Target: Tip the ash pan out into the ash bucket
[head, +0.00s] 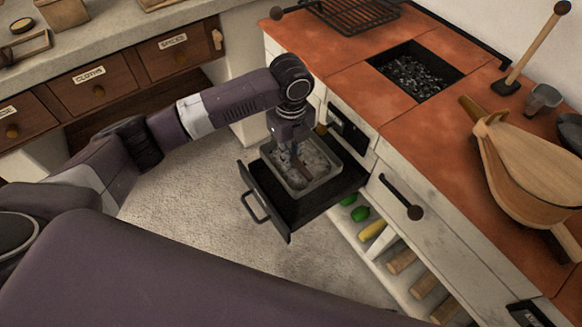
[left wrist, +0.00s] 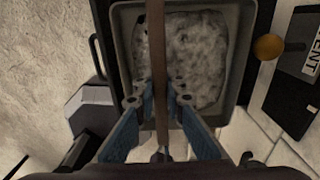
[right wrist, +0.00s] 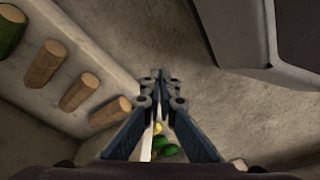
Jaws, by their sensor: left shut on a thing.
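The grey ash pan (head: 318,181) sits in the pulled-out black drawer (head: 268,205) of the stove, level and holding pale grey ash. In the left wrist view the pan (left wrist: 122,50) shows its ash (left wrist: 200,55) and a brown bar handle (left wrist: 157,35) across its middle. My left gripper (head: 288,160) reaches down over the pan, and in its wrist view its fingers (left wrist: 160,92) are shut on that handle. My right gripper (right wrist: 160,82) is shut and empty, above the floor near the lower shelf. I cannot identify an ash bucket in any view.
The red stove top carries a grate (head: 350,12), an open coal well (head: 414,76) and bellows (head: 522,165). The lower shelf holds logs (head: 401,261) and vegetables (head: 360,213). Wooden drawers (head: 98,90) line the left. Bare floor (head: 185,220) lies in front of the open drawer.

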